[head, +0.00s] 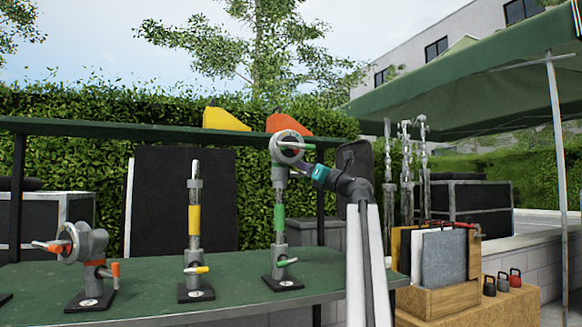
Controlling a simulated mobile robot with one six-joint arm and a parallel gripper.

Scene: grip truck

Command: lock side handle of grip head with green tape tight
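The green-taped stand (279,217) stands upright on a black square base on the green table, right of centre. A round grey grip head (288,147) sits at its top. A thin pale green side handle (297,145) runs across the head, roughly level, pointing right. A lower handle (287,262) with a green tip sits near the base. My arm comes up from the lower right, and my gripper (304,168) is at the lower right side of the grip head, very close to it. Its fingers are too small to tell whether they are open or touching the handle.
A yellow-taped stand (194,219) and an orange-marked grip head (82,243) stand left on the green table (232,291). Yellow and orange wedge-shaped bags (226,119) lie on the shelf behind. A wooden crate (437,301) with upright boards stands right, beside several small weights (502,282).

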